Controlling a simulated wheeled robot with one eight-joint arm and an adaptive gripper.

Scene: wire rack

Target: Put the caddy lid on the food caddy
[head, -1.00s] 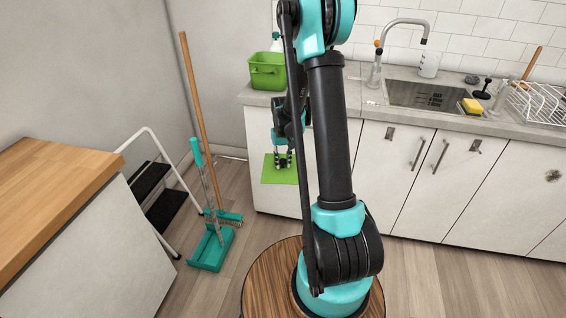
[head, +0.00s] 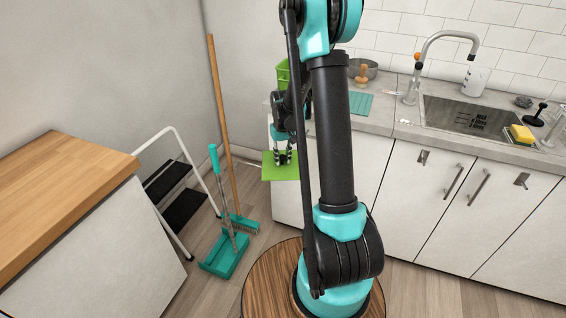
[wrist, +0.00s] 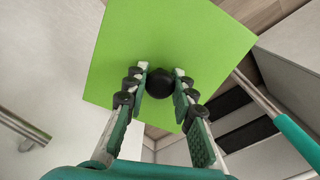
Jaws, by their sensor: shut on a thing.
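The caddy lid (head: 281,173) is a flat bright green square with a black knob. My gripper (head: 283,158) is shut on the knob and holds the lid in the air in front of the white cabinet, below counter height. In the wrist view, the lid (wrist: 125,65) spreads out beyond my gripper (wrist: 160,85), with the black knob between the fingertips. The food caddy (head: 282,74) is a green bin on the counter behind my arm. Only its left part shows; my arm hides the rest, including most of its opening.
A teal dustpan (head: 225,255), a broom (head: 221,110) and a step stool (head: 180,195) stand to the left of the lid. A wooden worktop (head: 60,190) is at the near left. A grey bowl (head: 364,68) and a teal mat (head: 360,103) lie on the counter, left of the sink.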

